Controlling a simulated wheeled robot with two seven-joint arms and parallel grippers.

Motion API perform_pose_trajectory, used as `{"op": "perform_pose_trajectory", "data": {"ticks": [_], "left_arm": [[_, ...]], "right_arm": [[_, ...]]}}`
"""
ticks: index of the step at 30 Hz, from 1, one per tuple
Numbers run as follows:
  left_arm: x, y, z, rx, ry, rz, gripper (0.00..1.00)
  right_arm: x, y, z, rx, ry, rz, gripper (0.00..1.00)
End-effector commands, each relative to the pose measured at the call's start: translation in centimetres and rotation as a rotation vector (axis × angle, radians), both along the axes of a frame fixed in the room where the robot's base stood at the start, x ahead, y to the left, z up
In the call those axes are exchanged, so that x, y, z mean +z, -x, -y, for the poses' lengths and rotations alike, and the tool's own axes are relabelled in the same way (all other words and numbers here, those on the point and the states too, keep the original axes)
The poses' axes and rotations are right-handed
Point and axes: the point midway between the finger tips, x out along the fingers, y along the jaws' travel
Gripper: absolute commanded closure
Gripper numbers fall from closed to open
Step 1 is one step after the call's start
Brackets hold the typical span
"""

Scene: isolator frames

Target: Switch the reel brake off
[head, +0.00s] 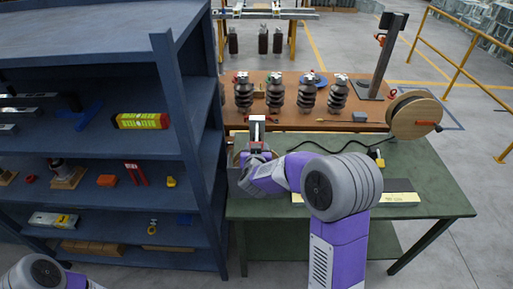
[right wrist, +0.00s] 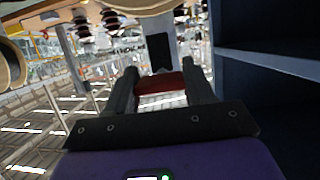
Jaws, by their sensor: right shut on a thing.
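My right gripper (head: 256,158) is at the left end of the green table. In the right wrist view, the fingers of my right gripper (right wrist: 160,88) are closed on a red bar (right wrist: 160,80). An upright light-grey plate with a dark panel (right wrist: 158,50) stands just behind the bar. The plate (head: 257,126) also shows in the head view, above the gripper. A wooden reel (head: 416,117) stands at the right. I cannot tell whether the red bar is the reel brake's handle. My left gripper is out of view; only part of my left arm shows at bottom left.
A blue shelf (head: 190,120) with tools and boxes stands close on the left. The green table (head: 440,195) bears a dark cable and a yellow label. A brown table (head: 300,118) behind it carries several dark insulators (head: 275,93). A yellow railing (head: 450,60) runs at right.

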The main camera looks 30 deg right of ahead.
Motion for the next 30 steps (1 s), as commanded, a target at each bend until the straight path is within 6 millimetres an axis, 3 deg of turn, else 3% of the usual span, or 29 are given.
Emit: {"op": "perform_pose_trajectory", "data": {"ticks": [3, 4, 9, 20, 30], "left_arm": [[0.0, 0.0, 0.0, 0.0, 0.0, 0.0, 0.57], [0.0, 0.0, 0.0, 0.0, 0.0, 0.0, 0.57], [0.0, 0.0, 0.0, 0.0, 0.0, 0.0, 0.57], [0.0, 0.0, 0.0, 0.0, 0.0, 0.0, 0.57], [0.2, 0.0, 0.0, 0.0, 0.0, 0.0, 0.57]], "right_arm": [[0.8, -0.2, 0.1, -0.002, 0.008, 0.019, 1.0], [0.8, -0.3, 0.1, -0.002, 0.008, 0.019, 0.45], [0.7, -0.2, 0.1, -0.001, 0.006, 0.017, 0.21], [0.7, 0.4, -0.3, 0.001, 0.004, 0.011, 0.21], [2.6, 4.9, -2.6, 0.002, 0.005, 0.013, 0.21]]}}
